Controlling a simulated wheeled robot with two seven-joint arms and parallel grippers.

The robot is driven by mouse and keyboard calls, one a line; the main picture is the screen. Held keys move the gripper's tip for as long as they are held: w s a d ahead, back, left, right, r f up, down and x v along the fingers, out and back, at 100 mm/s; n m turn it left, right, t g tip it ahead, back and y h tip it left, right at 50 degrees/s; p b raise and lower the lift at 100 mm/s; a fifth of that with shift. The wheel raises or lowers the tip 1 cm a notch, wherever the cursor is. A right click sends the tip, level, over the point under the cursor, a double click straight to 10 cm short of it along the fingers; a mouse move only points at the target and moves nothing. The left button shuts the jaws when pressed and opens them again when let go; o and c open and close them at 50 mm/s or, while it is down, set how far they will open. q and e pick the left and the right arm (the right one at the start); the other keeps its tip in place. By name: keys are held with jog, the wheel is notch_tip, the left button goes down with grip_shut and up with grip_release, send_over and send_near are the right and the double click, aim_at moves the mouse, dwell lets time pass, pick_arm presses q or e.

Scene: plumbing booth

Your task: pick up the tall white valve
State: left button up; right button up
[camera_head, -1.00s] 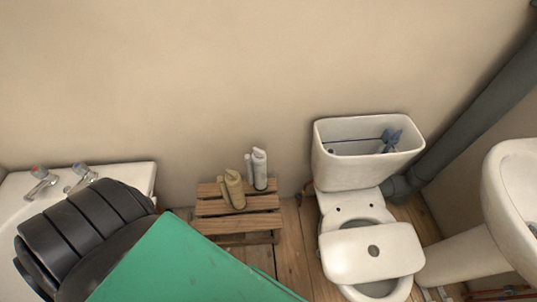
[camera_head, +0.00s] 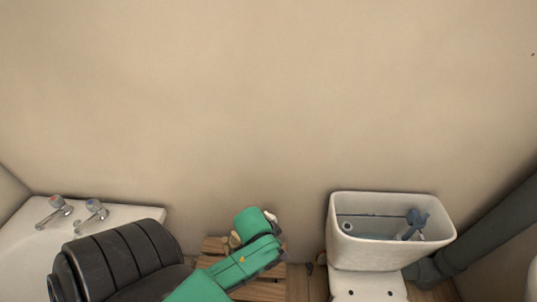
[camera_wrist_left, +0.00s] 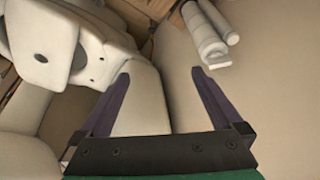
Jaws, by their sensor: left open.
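The tall white valve (camera_wrist_left: 204,36) is a pale cylinder with a thinner tube alongside, near the top of the left wrist view. In the head view only a bit of the white valve (camera_head: 270,216) shows behind my green left wrist. My left gripper (camera_wrist_left: 163,76) is open and empty. Its two dark fingers point toward the top of the wrist view; the valve lies just beyond the right fingertip, apart from it. In the head view my left arm hides the fingers. My right gripper is not in view.
A wooden slatted stool (camera_head: 214,244) stands under my left wrist, with a tan valve (camera_head: 235,239) partly hidden on it. A white toilet with an open cistern (camera_head: 388,255) stands to the right. A basin with taps (camera_head: 60,211) is at left. The wall is close behind.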

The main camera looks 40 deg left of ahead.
pick_arm(q)
notch_tip(320, 180, up, 3)
jog(key=w+t, duration=0.1)
jog(key=w, duration=0.1)
jog(key=n+b, duration=0.2)
jog(key=b, duration=0.1)
send_over(268, 217)
jog(key=s, duration=0.4)
notch_tip(268, 217, down, 4)
jog(key=shift+g, duration=0.4)
jog(key=x, duration=0.3)
jog(key=b+x, duration=0.1)
jog(key=x, duration=0.3)
jog(key=b+x, duration=0.1)
jog(key=x, duration=0.2)
jog(key=shift+w+a+f, duration=0.1)
jog(key=shift+w, duration=0.4)
jog(key=shift+s, duration=0.2)
grip_shut()
